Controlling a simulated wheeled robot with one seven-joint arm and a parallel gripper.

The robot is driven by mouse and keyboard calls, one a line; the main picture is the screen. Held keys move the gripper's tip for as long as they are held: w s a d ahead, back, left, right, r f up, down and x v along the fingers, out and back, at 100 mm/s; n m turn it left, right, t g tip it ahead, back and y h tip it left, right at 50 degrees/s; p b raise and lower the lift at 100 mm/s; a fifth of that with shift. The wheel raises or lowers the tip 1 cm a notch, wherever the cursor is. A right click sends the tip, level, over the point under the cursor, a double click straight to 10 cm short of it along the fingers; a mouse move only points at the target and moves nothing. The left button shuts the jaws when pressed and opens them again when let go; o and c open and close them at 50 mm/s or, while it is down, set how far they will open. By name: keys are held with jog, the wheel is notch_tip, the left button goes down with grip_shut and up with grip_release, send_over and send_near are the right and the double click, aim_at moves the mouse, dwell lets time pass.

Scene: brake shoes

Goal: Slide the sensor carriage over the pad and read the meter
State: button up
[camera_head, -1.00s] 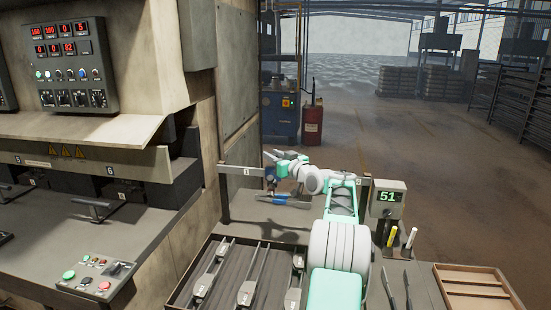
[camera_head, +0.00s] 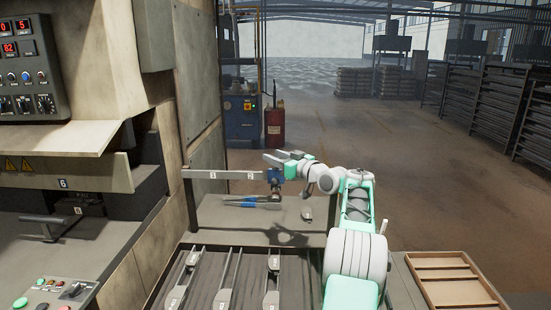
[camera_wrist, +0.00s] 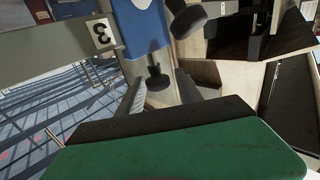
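The blue sensor carriage (camera_head: 275,175) hangs on the flat grey rail (camera_head: 225,175) over the back bench. A small grey piece (camera_head: 307,213) on the bench may be the pad. The meter is hidden behind my arm.
A blue-handled tool (camera_head: 250,202) lies on the bench below the rail. A tray (camera_head: 188,250) with several rods and blocks lies in front, a wooden box (camera_head: 458,283) at the right. The press (camera_head: 65,185) stands at the left.

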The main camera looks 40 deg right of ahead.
jog(key=shift+o, duration=0.3)
jog(key=shift+d, duration=0.1)
jog(key=shift+s, duration=0.15)
jog(key=s+b, duration=0.2)
jog(key=s, duration=0.5)
jog(key=shift+s+d, duration=0.2)
jog(key=shift+d, duration=0.2)
